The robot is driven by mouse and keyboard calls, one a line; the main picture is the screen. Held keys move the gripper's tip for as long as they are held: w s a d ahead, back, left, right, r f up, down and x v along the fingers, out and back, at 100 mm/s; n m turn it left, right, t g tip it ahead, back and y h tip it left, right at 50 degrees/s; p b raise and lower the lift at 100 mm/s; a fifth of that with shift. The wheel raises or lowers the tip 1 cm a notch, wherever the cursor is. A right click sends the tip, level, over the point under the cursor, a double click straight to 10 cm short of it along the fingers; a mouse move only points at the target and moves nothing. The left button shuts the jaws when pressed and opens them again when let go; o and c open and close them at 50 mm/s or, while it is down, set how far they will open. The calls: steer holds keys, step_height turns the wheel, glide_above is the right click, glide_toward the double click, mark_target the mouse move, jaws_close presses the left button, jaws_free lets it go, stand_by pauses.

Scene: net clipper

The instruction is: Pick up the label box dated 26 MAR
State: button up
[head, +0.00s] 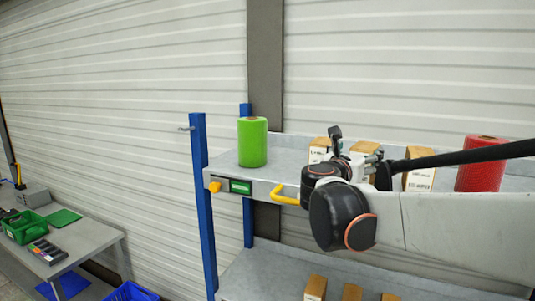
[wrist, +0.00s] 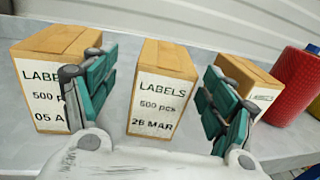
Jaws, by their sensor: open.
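The label box reading LABELS, 500 pcs and what looks like 26 MAR (wrist: 163,95) stands upright in the middle of the wrist view. My gripper (wrist: 160,80) is open, with one teal-padded finger on each side of this box in the picture. I cannot tell how far the fingers reach along its sides, and no contact is visible. In the head view the middle box (head: 368,147) is partly hidden by my gripper (head: 342,148) and arm.
A similar box dated 05 A… (wrist: 48,75) stands left; another box (wrist: 262,92) stands right, partly hidden by a finger. A red roll (wrist: 297,82) is farther right. A green roll (head: 252,142) stands on the shelf's left. More boxes (head: 315,287) sit on the lower shelf.

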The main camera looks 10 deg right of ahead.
steer(key=shift+f+p+x, duration=0.15)
steer(key=shift+p+x, duration=0.15)
steer(key=shift+x, duration=0.7)
steer(key=shift+f+p+x, duration=0.15)
steer(key=shift+p+x, duration=0.15)
steer(key=shift+x, duration=0.7)
steer(key=shift+f+p+x, duration=0.2)
steer(key=shift+p+x, duration=0.1)
steer(key=shift+x, duration=0.75)
steer(key=shift+s+d, duration=0.15)
steer(key=shift+s, duration=0.05)
steer(key=c, duration=1.4)
